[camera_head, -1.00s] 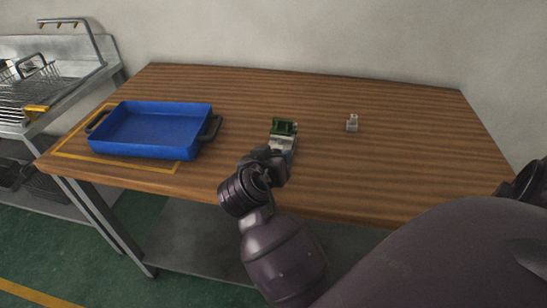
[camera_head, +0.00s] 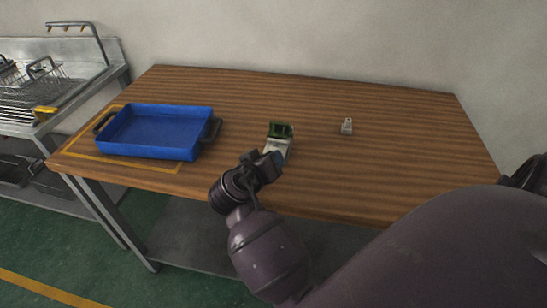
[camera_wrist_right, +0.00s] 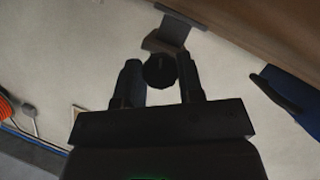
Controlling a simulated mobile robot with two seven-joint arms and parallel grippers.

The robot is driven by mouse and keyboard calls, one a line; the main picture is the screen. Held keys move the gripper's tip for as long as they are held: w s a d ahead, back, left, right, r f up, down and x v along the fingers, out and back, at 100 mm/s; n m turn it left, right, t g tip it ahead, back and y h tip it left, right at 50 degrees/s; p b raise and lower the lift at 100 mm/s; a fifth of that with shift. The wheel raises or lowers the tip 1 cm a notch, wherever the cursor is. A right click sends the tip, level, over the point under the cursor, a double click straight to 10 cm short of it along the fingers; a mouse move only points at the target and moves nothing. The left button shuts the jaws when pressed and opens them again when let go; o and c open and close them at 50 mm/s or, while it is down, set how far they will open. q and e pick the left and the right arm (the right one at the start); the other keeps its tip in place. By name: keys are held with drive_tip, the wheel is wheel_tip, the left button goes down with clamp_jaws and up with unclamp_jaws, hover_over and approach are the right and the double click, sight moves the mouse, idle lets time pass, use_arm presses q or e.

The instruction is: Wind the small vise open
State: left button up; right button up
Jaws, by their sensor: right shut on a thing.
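The small vise (camera_head: 279,141), green on top with a pale body, sits near the front edge of the wooden table. My right gripper (camera_head: 268,164) is at the vise's near end. In the right wrist view, my gripper's two fingers (camera_wrist_right: 160,82) are on either side of a dark round knob (camera_wrist_right: 160,70) and shut on it. A grey bracket-like part (camera_wrist_right: 172,33) shows beyond the knob. The head view does not show the knob clearly because my gripper covers it. How far apart the vise jaws are cannot be told. My left gripper is not in view.
A blue tray (camera_head: 152,153) with dark handles stands on the left of the table, within a yellow outline. A metal sink unit (camera_head: 75,98) is at the far left. The table's right side is clear.

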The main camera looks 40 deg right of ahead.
drive_tip(key=n+g+h+p, duration=0.1)
drive_tip(key=n+p, duration=0.1)
drive_tip(key=shift+w+r+n+h, duration=0.1)
drive_tip(key=shift+r+n+h, duration=0.05)
drive_tip(key=shift+n+h, duration=0.2)
drive_tip(key=n+h+p, duration=0.1)
drive_tip(key=n+h, duration=0.1)
drive_tip(key=n, duration=0.2)
drive_tip(key=shift+g+p, duration=0.3)
drive_tip(key=shift+p, duration=0.05)
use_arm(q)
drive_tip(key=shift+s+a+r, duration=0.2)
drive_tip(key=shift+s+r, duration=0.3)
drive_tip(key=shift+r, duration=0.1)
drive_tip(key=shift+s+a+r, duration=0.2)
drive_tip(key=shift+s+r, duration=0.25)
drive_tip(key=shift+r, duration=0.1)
use_arm(e)
drive_tip(key=shift+f+n+h, duration=0.25)
drive_tip(key=shift+n, duration=0.5)
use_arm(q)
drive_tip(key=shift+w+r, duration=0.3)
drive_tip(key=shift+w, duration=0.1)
use_arm(e)
drive_tip(key=o, duration=0.9)
drive_tip(key=shift+o, duration=0.2)
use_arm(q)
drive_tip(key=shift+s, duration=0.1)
